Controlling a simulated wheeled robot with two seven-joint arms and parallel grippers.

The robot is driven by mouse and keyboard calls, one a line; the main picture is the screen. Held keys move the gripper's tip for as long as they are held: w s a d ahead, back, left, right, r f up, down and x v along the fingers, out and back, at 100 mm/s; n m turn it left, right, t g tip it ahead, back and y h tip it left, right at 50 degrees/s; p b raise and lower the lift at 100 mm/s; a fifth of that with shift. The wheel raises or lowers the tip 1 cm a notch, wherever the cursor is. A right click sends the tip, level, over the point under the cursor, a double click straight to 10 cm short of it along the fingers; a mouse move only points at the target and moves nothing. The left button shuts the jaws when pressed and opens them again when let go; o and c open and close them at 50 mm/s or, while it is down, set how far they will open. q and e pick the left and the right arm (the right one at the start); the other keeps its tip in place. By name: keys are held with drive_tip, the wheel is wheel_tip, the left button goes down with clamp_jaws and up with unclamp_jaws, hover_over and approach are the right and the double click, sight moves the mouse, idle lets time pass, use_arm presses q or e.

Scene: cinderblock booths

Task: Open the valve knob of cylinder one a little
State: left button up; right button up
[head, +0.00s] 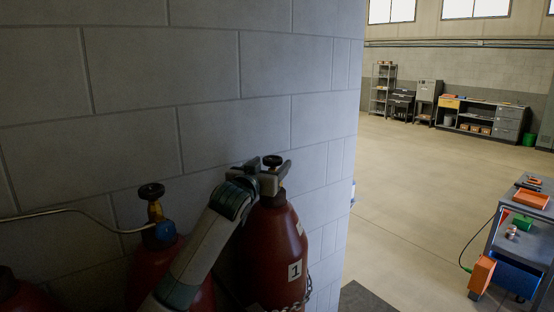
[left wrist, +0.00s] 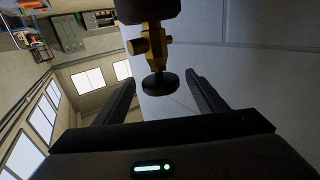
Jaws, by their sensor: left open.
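Cylinder one (head: 262,250) is a red gas bottle with a white "1" label, standing against the block wall. Its black valve knob (head: 273,161) tops the valve. My left gripper (head: 268,168) is at the knob, with its fingers apart. In the left wrist view the round black knob (left wrist: 160,84) sits between the two open fingertips of the left gripper (left wrist: 160,82), with a gap on each side. The brass valve body (left wrist: 153,45) shows beyond it. In the head view my left gripper and arm hide the valve and part of the bottle. My right gripper is out of view.
A second red cylinder (head: 152,268) with a black knob (head: 151,191) and a metal pipe (head: 70,212) stands to the left. A chain (head: 300,302) crosses cylinder one low down. A cart (head: 535,235) with tools stands at the right. The floor (head: 420,190) between is clear.

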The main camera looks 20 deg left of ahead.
sight(277, 158)
use_arm(q)
drive_tip(key=shift+w+d, duration=0.2)
drive_tip(key=shift+w, duration=2.9)
drive_tip(key=shift+c, duration=0.4)
drive_tip(key=c, duration=1)
